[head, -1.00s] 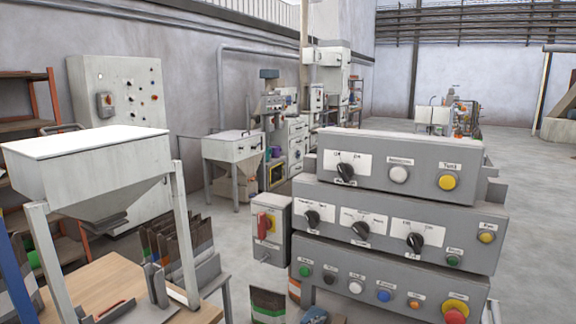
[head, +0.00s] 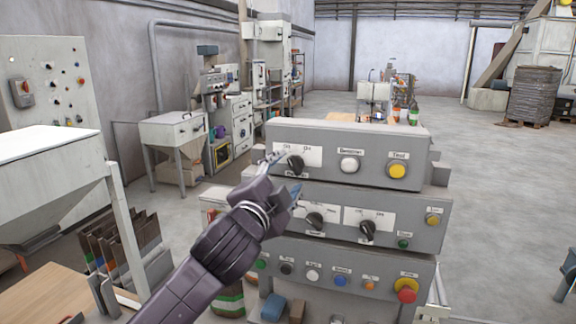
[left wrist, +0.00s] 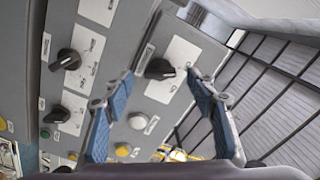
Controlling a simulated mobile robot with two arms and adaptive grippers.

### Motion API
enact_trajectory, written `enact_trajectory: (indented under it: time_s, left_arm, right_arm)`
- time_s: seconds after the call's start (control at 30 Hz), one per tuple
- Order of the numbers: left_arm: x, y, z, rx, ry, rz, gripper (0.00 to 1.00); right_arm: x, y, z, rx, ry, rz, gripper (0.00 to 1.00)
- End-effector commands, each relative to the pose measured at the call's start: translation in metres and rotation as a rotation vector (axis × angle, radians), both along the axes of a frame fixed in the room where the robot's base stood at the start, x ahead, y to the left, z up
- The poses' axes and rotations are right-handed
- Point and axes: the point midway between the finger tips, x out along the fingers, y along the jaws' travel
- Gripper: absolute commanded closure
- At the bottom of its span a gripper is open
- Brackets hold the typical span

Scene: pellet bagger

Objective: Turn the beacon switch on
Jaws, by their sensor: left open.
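A black rotary switch (head: 296,164) with a white two-position plate sits at the left of the top grey control box (head: 376,152). Its small label is too blurred to read; its pointer leans to the upper left. My left gripper (head: 287,174) is open, its blue-padded fingers reaching up to this switch from the lower left. In the left wrist view the switch (left wrist: 158,69) shows between the two spread fingertips (left wrist: 160,76), and no grip on it shows. My right gripper is not in view.
A white button (head: 349,165) and a yellow button (head: 397,171) share the top box. The boxes below carry more black knobs (head: 367,230), coloured buttons and a red emergency button (head: 407,288). A white hopper (head: 50,170) stands at left. Open floor lies to the right.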

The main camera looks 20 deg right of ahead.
Motion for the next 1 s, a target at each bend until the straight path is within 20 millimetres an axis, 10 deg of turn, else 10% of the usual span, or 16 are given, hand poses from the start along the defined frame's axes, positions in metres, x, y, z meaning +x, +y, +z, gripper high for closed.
enact_trajectory:
  time_s: [0.67,1.0]
  left_arm:
    - [0.026,-0.017,-0.001,0.000,0.000,0.001,0.49]
    - [0.026,-0.017,-0.001,-0.001,0.001,0.001,0.86]
  right_arm:
    - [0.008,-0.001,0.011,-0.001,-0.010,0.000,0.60]
    - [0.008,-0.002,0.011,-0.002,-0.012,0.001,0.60]
